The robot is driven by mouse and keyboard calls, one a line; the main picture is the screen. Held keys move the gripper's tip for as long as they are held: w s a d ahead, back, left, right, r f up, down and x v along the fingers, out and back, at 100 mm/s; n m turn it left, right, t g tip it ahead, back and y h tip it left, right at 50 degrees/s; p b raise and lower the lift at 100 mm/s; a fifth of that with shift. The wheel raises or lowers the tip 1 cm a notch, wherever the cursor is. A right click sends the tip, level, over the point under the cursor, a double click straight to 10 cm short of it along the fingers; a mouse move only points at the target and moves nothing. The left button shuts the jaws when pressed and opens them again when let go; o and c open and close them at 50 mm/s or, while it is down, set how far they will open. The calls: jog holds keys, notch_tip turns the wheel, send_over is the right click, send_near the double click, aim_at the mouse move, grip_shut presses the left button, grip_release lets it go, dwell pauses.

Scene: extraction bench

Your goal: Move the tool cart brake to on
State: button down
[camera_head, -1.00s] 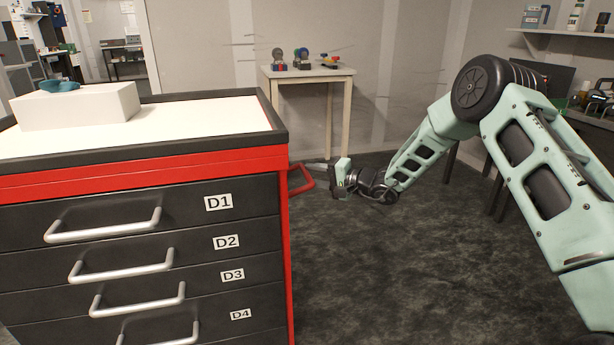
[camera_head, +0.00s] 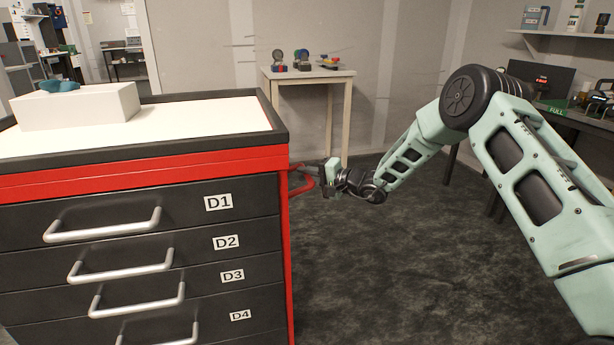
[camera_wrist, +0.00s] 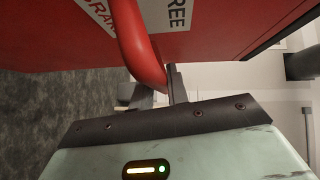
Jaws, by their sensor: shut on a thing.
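The tool cart (camera_head: 285,250) has a red frame and stands at the left. Its brake handle (camera_head: 304,186), a bent red bar, sticks out from the cart's right side. In the wrist view the red bar (camera_wrist: 137,45) runs down from the red side panel to my fingers. My gripper (camera_head: 318,174) is at the handle, beside the cart, and is shut on the bar. In the wrist view its dark fingers (camera_wrist: 160,95) meet the bar's lower end. Part of a label reading "FREE" (camera_wrist: 180,14) and part of a "BRAKE" label (camera_wrist: 105,14) show on the panel.
A white box (camera_head: 75,108) with a teal item (camera_head: 60,86) lies on the cart top. Drawers with silver handles (camera_head: 105,227) face me. A small table (camera_head: 308,75) stands by the back wall. The floor (camera_head: 380,270) right of the cart is clear.

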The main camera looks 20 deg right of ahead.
jog(key=shift+d+f+m+t+y+b, duration=0.25)
jog(key=shift+f+m+t+y+b, duration=0.3)
jog(key=shift+f+b, duration=1)
jog(key=shift+a+f+m+t+y+b, duration=0.15)
jog(key=shift+f+m+t+y+b, duration=0.15)
jog(key=shift+f+m+t+b, duration=0.6)
jog(key=shift+a+f+m+t+y+b, duration=0.2)
jog(key=shift+m+t+b, duration=0.4)
jog(key=shift+m+b, duration=0.6)
jog(key=shift+a+f+m+t+y+b, duration=0.1)
jog(key=shift+f+m+t+y+b, duration=0.25)
jog(key=shift+f+m+t+b, duration=0.55)
jog(key=shift+r+m, duration=0.2)
jog(key=shift+m, duration=0.05)
jog(key=c, duration=1.4)
grip_release()
jog(key=shift+o, duration=0.2)
jog(key=shift+r, duration=0.1)
